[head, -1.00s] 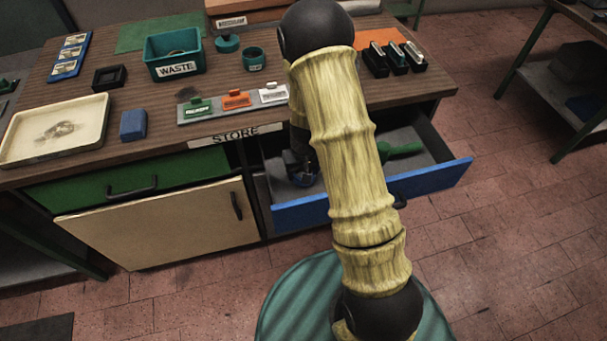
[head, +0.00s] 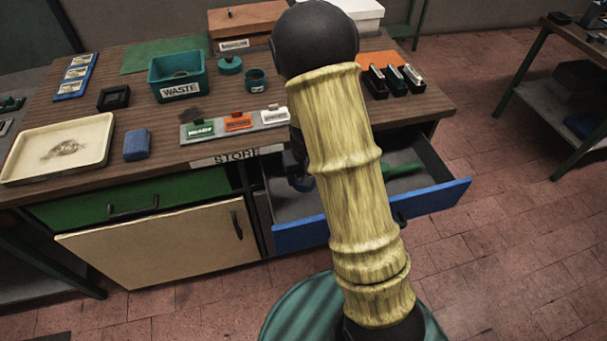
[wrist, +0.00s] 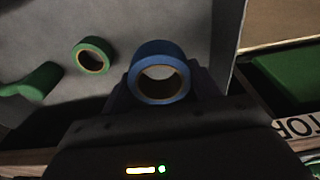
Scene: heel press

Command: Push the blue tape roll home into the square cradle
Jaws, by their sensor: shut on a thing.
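The blue tape roll (wrist: 158,48) is between the fingers of my gripper (wrist: 163,88) in the wrist view. My gripper is shut on it, above the grey floor of the open drawer. A black square holder (head: 113,97), which looks like the square cradle, stands on the bench top at the left, well apart from my gripper. Its inside looks dark and empty.
The open blue-fronted drawer (head: 432,205) holds a green tape roll (wrist: 91,55) and a green-handled thing (wrist: 38,82). On the bench are a waste bin (head: 180,92), a cream tray (head: 20,165), a blue block (head: 137,145) and a label rack (head: 270,120).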

